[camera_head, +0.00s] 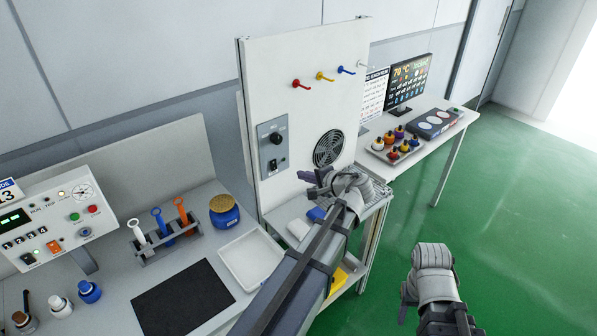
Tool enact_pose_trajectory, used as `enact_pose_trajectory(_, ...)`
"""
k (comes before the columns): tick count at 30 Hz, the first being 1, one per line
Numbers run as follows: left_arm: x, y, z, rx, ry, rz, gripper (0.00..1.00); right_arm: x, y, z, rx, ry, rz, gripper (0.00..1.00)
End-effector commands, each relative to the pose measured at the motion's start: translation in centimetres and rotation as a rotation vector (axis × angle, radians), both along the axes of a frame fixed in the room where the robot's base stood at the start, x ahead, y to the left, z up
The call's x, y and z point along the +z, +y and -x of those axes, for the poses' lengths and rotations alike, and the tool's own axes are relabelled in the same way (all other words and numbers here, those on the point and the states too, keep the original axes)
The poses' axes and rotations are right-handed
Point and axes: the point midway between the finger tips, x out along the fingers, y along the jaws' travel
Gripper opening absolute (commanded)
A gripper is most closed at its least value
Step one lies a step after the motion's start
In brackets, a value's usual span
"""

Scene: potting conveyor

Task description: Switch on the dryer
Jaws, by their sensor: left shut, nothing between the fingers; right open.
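A white upright panel (223,78) carries a grey control plate (265,155) with a black round knob (277,139) above a small black switch (273,164). A round dark fan grille (328,148) is set in the panel to the right of the plate; these look like the dryer's controls and vent. The switch's position is too small to tell. My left gripper (307,177) is shut and empty, in front of the panel, right of the switch and apart from it in the picture. My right gripper (405,292) is open and empty, low over the green floor.
Colored hooks (301,84) stick out of the panel's upper part. Left is a bench with a white tray (232,262), black mat (180,300), tool rack (165,248), blue jar (224,211) and control box (48,225). Right is a table with a monitor (408,82). Floor is clear at right.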

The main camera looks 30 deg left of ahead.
Motion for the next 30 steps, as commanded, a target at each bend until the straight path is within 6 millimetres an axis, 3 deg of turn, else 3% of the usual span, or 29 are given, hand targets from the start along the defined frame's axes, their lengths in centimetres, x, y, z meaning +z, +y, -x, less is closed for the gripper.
enact_pose_trajectory(30, -1.4, -0.6, 0.3, 0.001, 0.0, 0.002, 0.0, -1.3, 0.0, 0.0, -0.001, 0.0, 0.0, 0.5)
